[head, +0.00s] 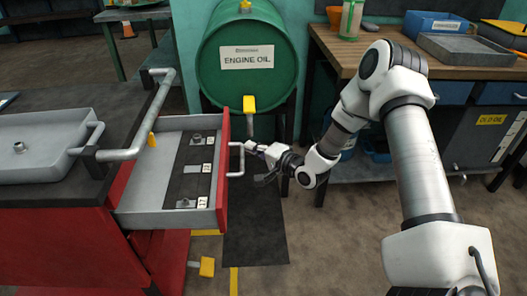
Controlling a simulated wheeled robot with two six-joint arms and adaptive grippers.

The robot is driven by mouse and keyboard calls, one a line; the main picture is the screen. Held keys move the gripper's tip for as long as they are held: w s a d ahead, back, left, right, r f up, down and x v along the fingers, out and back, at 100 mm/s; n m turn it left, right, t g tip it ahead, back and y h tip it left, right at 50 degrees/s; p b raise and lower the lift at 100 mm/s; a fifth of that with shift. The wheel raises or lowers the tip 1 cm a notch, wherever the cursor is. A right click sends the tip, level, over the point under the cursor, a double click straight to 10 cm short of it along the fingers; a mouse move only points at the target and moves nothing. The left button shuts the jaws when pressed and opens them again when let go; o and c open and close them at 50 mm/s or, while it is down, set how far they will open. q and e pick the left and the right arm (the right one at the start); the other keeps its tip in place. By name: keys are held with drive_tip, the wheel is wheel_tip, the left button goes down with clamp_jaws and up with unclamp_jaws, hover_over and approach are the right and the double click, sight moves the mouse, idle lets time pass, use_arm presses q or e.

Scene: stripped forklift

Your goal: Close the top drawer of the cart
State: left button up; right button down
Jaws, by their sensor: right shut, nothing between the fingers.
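The red cart (60,228) stands at the left with a dark top. Its top drawer (150,172) is pulled out to the right. The drawer has grey walls, a red front (223,165) and a pale bar handle (239,160) on the front's right side. Inside lies a dark strip with several small metal parts and white labels. My right gripper (258,150) is shut and empty, just right of the handle at about its height. I cannot tell whether it touches the handle. My left gripper is not in view.
A green engine oil drum (243,75) with yellow-handled taps stands behind the drawer. A grey tray (45,150) sits on the cart top, near a grey push bar (150,120). A wooden workbench (460,70) stands at the back right. Open floor lies right of the cart.

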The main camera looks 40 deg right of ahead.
sight(176, 161)
drive_tip(key=w+a+b, duration=0.1)
drive_tip(key=w+a, duration=0.3)
drive_tip(key=a, duration=0.2)
drive_tip(key=w+a+b, duration=0.2)
drive_tip(key=w+a, duration=0.2)
drive_tip(key=a, duration=0.3)
drive_tip(key=w+a+b, duration=0.1)
drive_tip(key=w+a, duration=0.3)
drive_tip(key=a, duration=0.2)
drive_tip(key=shift+a, duration=0.45)
drive_tip(key=shift+r, duration=0.1)
drive_tip(key=shift+w, duration=0.1)
drive_tip(key=shift+r, duration=0.1)
